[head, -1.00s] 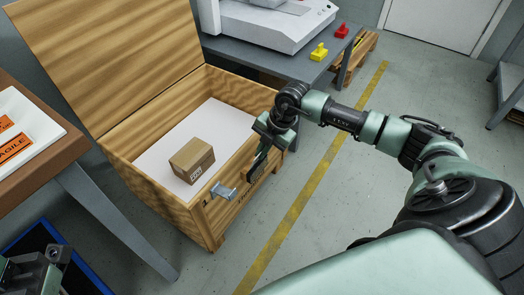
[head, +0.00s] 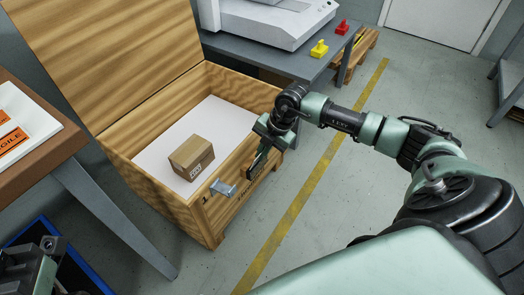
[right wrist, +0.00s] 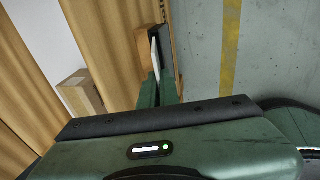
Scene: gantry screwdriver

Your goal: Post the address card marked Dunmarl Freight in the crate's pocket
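The wooden crate (head: 207,222) stands open on the floor, its lid leaning back. My right gripper (head: 262,158) is at the outside of the crate's front wall, near the right end. In the right wrist view its fingers (right wrist: 158,92) are shut on a thin pale card (right wrist: 155,62), seen nearly edge-on, so its marking cannot be read. A dark holder that looks like the pocket (right wrist: 166,48) is right beside the card. Whether the card is inside or only alongside it, I cannot tell. My left gripper (head: 40,262) is partly in view at the lower left.
A cardboard box (head: 191,157) sits on the crate's white floor. A metal latch (head: 222,188) sticks out from the front wall. The floor right of the crate is clear.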

